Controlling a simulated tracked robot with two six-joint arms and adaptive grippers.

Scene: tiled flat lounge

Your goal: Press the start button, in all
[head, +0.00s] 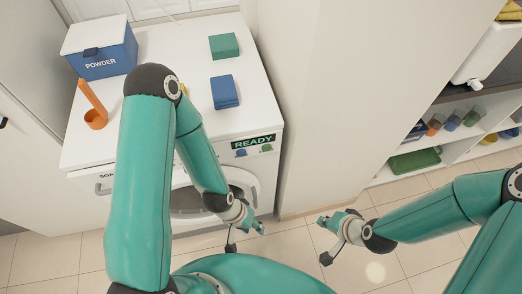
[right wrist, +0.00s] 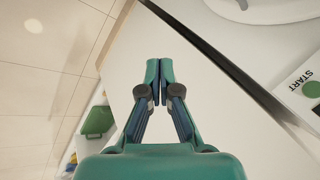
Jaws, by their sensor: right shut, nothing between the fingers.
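The white washing machine (head: 215,140) has a dark display reading READY (head: 254,141). Below the display are a small blue control (head: 240,153) and a small green control (head: 266,148). In the right wrist view, a round green button (right wrist: 311,89) sits beside the word START at the right edge. My right gripper (head: 322,220) is shut and empty, in front of the machine and to its right, apart from the button. It also shows shut in the right wrist view (right wrist: 159,62). My left gripper (head: 260,228) is low before the machine's door; its finger gap is unclear.
On the machine's top stand a blue POWDER box (head: 108,62), an orange scoop (head: 95,118), a green block (head: 224,46) and a blue block (head: 224,92). Tiled floor is clear between.

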